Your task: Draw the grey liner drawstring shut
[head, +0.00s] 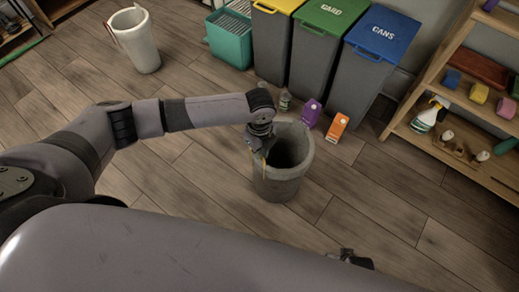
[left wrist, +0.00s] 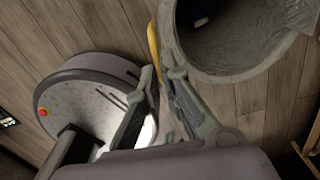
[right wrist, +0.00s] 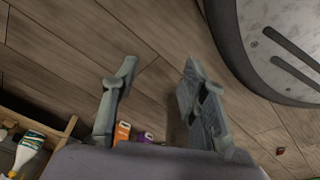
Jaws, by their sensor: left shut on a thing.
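The bin with the grey liner (head: 275,185) stands on the floor near the middle of the head view. Its mouth is open and dark inside; its rim (left wrist: 225,78) shows in the left wrist view. A yellow drawstring (left wrist: 152,38) hangs at the rim's outer side. My left gripper (head: 262,148) is at the rim's near left, shut on the drawstring, which runs between its fingertips (left wrist: 160,70). My right gripper (right wrist: 157,65) is open and empty over bare floor; in the head view it shows partly at the bottom (head: 350,258).
Purple (head: 312,112) and orange (head: 338,126) cartons and a small bottle (head: 285,100) stand behind the bin. Yellow-, green- and blue-lidded bins (head: 375,50) line the wall. A wooden shelf (head: 440,130) is at right, a white bin (head: 138,45) at upper left.

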